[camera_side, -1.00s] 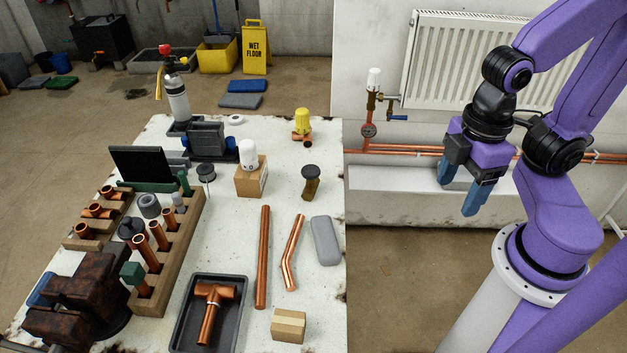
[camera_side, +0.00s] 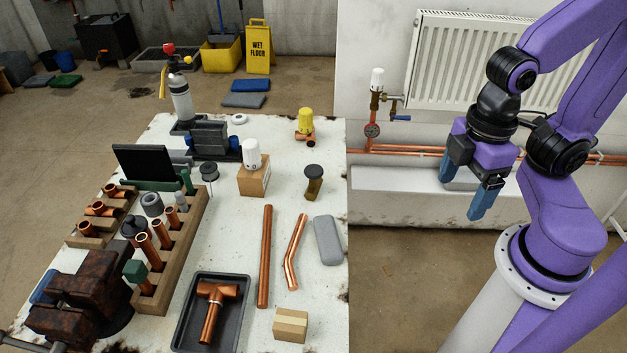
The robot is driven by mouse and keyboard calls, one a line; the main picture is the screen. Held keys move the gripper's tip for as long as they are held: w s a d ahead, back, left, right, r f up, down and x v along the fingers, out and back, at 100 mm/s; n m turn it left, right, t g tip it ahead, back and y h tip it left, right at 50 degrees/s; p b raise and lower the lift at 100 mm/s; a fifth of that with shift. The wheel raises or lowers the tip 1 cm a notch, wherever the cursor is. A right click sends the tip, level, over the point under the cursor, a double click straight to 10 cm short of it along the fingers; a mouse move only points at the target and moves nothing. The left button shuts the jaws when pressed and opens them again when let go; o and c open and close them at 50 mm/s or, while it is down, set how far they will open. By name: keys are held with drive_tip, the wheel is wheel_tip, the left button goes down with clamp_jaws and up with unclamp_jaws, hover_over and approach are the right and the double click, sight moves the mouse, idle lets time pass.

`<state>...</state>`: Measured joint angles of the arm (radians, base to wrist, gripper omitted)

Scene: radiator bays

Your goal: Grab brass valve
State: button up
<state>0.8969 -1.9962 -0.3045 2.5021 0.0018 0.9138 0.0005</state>
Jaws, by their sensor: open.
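A small brass valve (camera_side: 314,187) with a dark round cap stands on the right part of the white workbench. A second valve (camera_side: 305,130), with a yellow cap and a copper-coloured body, is behind it near the bench's far right corner. My gripper (camera_side: 462,200) is open and empty, its blue fingers pointing down. It hangs to the right of the bench, clear of both valves, in front of the radiator wall.
A cardboard box (camera_side: 254,180) with a white-capped part on top stands left of the brass valve. A grey case (camera_side: 327,240), copper pipes (camera_side: 265,256) and a dark tray (camera_side: 180,333) lie nearer. A wall-mounted white-capped valve (camera_side: 376,85) and pipes are behind the gripper.

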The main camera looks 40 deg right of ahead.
drive_tip(key=n+t+h, duration=0.3)
drive_tip(key=n+h, duration=0.2)
drive_tip(key=h, duration=0.7)
approach(316, 165)
drive_tip(key=s+d+r, duration=0.6)
drive_tip(key=s+r, duration=0.3)
drive_tip(key=s, duration=0.3)
drive_tip(key=w+a+f+n+t+h, duration=0.35)
drive_tip(key=w+f+n+t, duration=0.35)
drive_tip(key=w, duration=0.3)
drive_tip(key=f, duration=0.8)
drive_tip(key=shift+w+a, duration=0.1)
drive_tip(key=shift+a, duration=0.15)
drive_tip(key=shift+x, duration=3.7)
drive_tip(key=shift+r, duration=0.15)
drive_tip(key=c, duration=1.4)
